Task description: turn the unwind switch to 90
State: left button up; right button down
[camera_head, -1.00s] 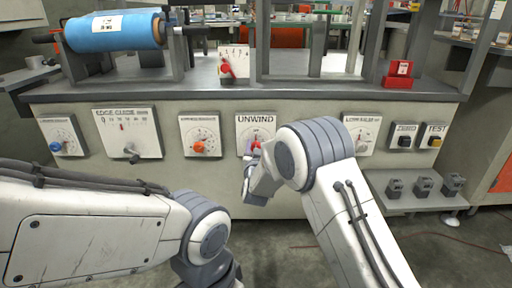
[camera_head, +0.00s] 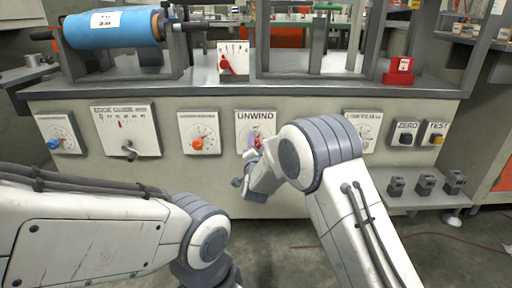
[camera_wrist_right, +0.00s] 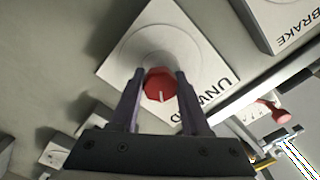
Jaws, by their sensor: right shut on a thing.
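The unwind switch is a red knob (camera_wrist_right: 159,86) with a white pointer mark, on a white plate (camera_head: 243,127) labelled UNWIND on the front of the grey machine. In the right wrist view the knob sits between the two fingers of my right gripper (camera_wrist_right: 159,74), which is shut on it. In the head view my right gripper (camera_head: 256,143) is at the plate, and my wrist and forearm cover part of its dial. The angle that the pointer shows cannot be read. My left arm is at the lower left, with its gripper out of view.
Other dials flank the plate: one with an orange knob (camera_head: 198,142) to the left and a partly covered one (camera_head: 368,124) to the right. The edge guide panel (camera_head: 127,143) is further left. A shelf (camera_head: 405,202) with small grey blocks juts out at the right.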

jog(key=m+b, duration=0.1)
jog(key=m, duration=0.1)
jog(key=m+b, duration=0.2)
jog(key=m, duration=0.1)
jog(key=shift+f+m, duration=0.3)
jog(key=shift+m+b, duration=1.6)
jog(key=shift+m, duration=0.6)
jog(key=shift+c, duration=1.9)
grip_release()
jog(key=shift+r, duration=0.1)
jog(key=shift+s, duration=0.1)
jog(key=shift+s+r, duration=0.15)
jog(key=shift+s, duration=0.15)
jog(key=s+p, duration=0.4)
jog(key=s, duration=0.5)
jog(key=shift+s, duration=0.4)
